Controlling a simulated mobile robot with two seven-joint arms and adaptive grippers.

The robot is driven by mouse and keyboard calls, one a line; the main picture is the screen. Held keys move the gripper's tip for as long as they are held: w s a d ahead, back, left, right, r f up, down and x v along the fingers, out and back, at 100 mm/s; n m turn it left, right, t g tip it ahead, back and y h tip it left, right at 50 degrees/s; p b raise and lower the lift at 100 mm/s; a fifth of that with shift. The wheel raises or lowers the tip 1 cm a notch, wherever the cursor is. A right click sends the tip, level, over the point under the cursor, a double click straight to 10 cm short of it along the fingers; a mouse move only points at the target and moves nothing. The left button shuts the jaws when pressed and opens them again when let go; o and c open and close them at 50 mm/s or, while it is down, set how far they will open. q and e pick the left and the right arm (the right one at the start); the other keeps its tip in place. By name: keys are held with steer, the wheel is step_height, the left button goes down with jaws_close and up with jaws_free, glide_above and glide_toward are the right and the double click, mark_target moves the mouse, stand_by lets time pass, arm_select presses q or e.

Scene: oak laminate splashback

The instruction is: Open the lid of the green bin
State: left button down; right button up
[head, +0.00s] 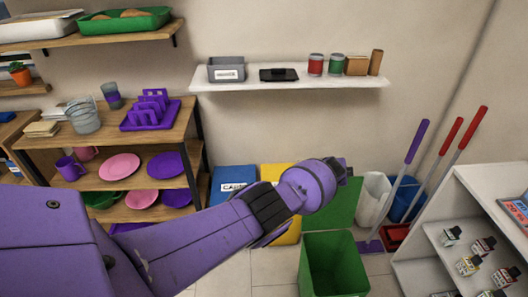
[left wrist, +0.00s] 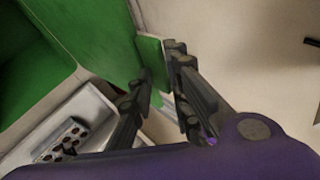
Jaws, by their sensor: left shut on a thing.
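The green bin (head: 334,268) stands on the floor at the lower centre right of the head view, its top open and its dark inside showing. Its green lid (head: 343,205) is raised behind the opening, steeply tilted up; it also fills the upper left of the left wrist view (left wrist: 95,30). My left gripper (head: 340,172) is at the lid's upper edge, partly hidden behind my purple wrist in the head view. In the left wrist view its fingers (left wrist: 158,76) close on a small green tab (left wrist: 150,58) at the lid's edge. My right gripper is not in view.
A yellow bin (head: 287,232) and a blue bin (head: 232,180) stand left of the green bin. A white bin (head: 374,200), brooms (head: 405,175) and a white shelf unit (head: 440,255) with small bottles are to its right. A white wall shelf (head: 290,84) hangs above.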

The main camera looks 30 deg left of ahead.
arm_select(q)
steer(key=shift+w, duration=0.1)
steer(key=shift+f, duration=0.1)
stand_by(0.4)
steer(key=c, duration=1.9)
jaws_free()
steer(key=shift+o, duration=0.2)
steer(key=v, duration=1.2)
steer(key=shift+a, duration=0.1)
